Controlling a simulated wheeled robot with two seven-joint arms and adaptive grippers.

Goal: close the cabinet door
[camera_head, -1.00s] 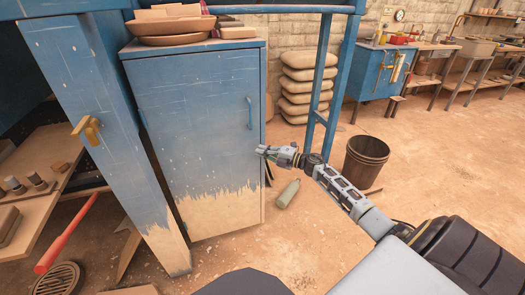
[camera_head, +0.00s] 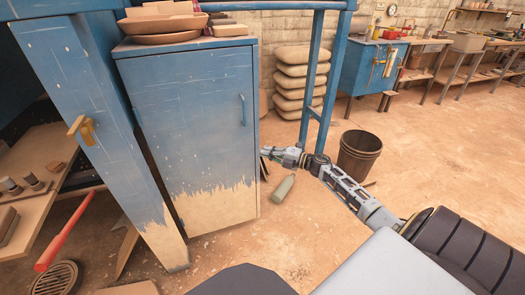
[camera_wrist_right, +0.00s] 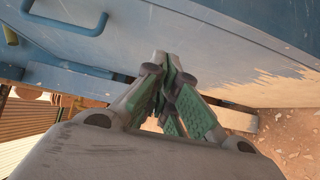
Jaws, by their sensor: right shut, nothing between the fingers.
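The cabinet (camera_head: 190,120) is blue with worn, bare wood along its bottom. Its door handle (camera_head: 243,110) is a blue bar near the right edge. In the head view the door looks flush or nearly so; I cannot tell whether a small gap is left. My right gripper (camera_head: 265,151) is shut and empty, just right of the door's right edge below the handle. In the right wrist view its fingertips (camera_wrist_right: 168,62) point towards the blue door surface (camera_wrist_right: 190,30), with the handle (camera_wrist_right: 75,22) at upper left. Contact is unclear. My left gripper is not in view.
A green bottle (camera_head: 283,186) lies on the floor below my right gripper. A brown bucket (camera_head: 359,155) stands to the right. Clay dishes (camera_head: 165,22) sit on the cabinet top. A blue post (camera_head: 100,130) stands left of the cabinet. The floor at right is open.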

